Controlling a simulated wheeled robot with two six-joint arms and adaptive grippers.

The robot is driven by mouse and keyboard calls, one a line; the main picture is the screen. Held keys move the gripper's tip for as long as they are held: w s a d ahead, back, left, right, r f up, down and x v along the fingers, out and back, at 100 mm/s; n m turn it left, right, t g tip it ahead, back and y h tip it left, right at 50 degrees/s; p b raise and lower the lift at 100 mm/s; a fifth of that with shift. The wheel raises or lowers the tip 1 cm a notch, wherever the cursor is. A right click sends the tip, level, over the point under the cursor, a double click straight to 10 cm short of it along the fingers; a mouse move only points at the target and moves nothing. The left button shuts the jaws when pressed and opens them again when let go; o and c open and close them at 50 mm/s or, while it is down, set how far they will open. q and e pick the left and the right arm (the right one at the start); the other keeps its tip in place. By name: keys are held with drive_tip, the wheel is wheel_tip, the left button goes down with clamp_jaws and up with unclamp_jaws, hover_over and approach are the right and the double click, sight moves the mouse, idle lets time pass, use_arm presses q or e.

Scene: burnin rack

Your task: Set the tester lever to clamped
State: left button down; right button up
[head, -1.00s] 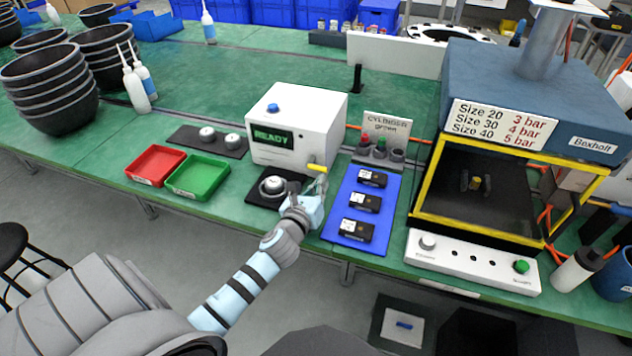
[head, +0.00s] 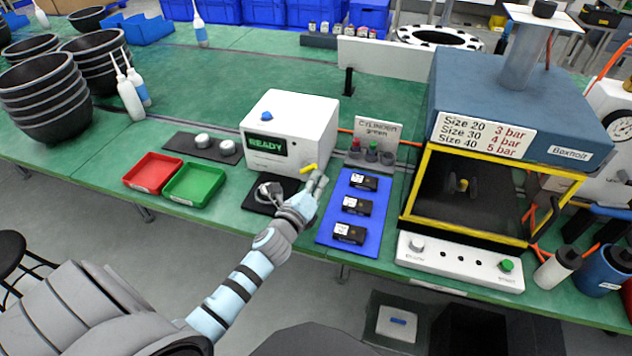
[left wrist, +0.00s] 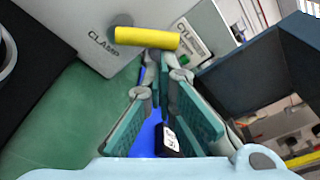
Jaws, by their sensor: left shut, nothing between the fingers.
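The tester (head: 290,130) is a white box with a green READY display and a blue button on top. Its yellow lever (head: 308,168) sticks out at the lower right of the front. In the left wrist view the yellow lever (left wrist: 147,38) lies about level, beside the printed word CLAMP. My left gripper (head: 319,181) is shut and empty, just to the right of and below the lever in the head view. In the left wrist view the fingertips (left wrist: 163,62) come together just below the lever's right part. I cannot tell whether they touch it. My right gripper is not in view.
A black plate (head: 262,203) with a round metal part lies before the tester, partly behind my left gripper. A blue mat (head: 325,236) with black modules lies to the right. Red (head: 153,173) and green (head: 195,184) trays stand left. A yellow-framed press (head: 410,190) stands further right.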

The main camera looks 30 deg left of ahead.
sight(313, 166)
use_arm(q)
drive_tip(key=n, duration=0.1)
drive_tip(key=r+n, duration=0.1)
drive_tip(key=shift+a+n+h, duration=0.1)
drive_tip(key=shift+n+h, duration=0.2)
drive_tip(key=shift+s+a+r+n+t+b, duration=0.15)
drive_tip(key=shift+r+n+b, duration=0.15)
drive_tip(key=shift+n, duration=0.3)
drive_tip(key=shift+w+a+r+n+t+b, duration=0.15)
drive_tip(key=shift+r+n+b, duration=0.1)
drive_tip(key=shift+n, duration=0.35)
drive_tip(key=shift+s+a+r+n, duration=0.2)
drive_tip(key=shift+r+n, duration=0.1)
drive_tip(key=shift+n, duration=0.6)
drive_tip(key=shift+a+r, duration=0.1)
drive_tip(key=shift+r, duration=0.05)
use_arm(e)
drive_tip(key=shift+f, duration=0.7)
use_arm(q)
drive_tip(key=shift+a, duration=0.1)
drive_tip(key=shift+s, duration=0.1)
